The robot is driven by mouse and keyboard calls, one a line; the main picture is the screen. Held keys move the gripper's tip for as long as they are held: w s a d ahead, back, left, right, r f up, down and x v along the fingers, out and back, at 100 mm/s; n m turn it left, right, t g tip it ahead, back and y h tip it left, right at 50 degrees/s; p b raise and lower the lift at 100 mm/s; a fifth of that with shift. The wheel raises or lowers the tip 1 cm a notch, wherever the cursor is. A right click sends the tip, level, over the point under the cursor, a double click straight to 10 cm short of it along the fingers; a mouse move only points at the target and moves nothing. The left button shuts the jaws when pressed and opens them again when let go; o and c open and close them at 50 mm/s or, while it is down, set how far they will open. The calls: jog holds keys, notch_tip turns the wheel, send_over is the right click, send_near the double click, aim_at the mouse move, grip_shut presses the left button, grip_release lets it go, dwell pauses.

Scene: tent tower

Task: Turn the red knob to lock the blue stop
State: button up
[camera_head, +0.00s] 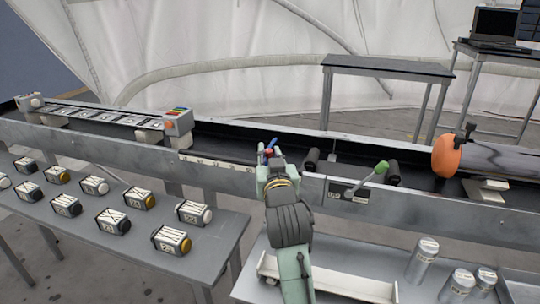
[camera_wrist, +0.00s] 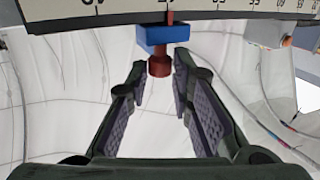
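The blue stop (camera_wrist: 162,36) sits at the edge of a ruler scale (camera_wrist: 215,15) at the top of the wrist view, with a thin red pointer over the scale. The red knob (camera_wrist: 159,66) sticks out from the stop toward my gripper. My gripper (camera_wrist: 157,75) is open, with one finger on each side of the knob's end; I cannot tell whether either finger touches it. In the head view, my gripper (camera_head: 268,160) is at the rail, and a bit of the blue stop (camera_head: 269,150) and red shows just beyond it. My gripper hides most of the knob there.
The long rail bench (camera_head: 420,205) runs across the head view. A green-handled lever (camera_head: 380,168) and an orange-ended cylinder (camera_head: 445,157) stand to the right. Several labelled blocks lie on the table (camera_head: 210,250) at left. Metal canisters (camera_head: 421,260) stand at lower right.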

grip_shut()
jog(key=shift+a+r, duration=0.1)
jog(key=shift+a+m+h+p, duration=0.15)
jog(key=shift+m+h+p, duration=0.5)
jog(key=shift+h, duration=0.45)
jog(key=shift+m+h, duration=0.75)
jog(key=shift+h, duration=0.35)
jog(key=o, duration=0.5)
grip_release()
jog(key=shift+o, duration=0.2)
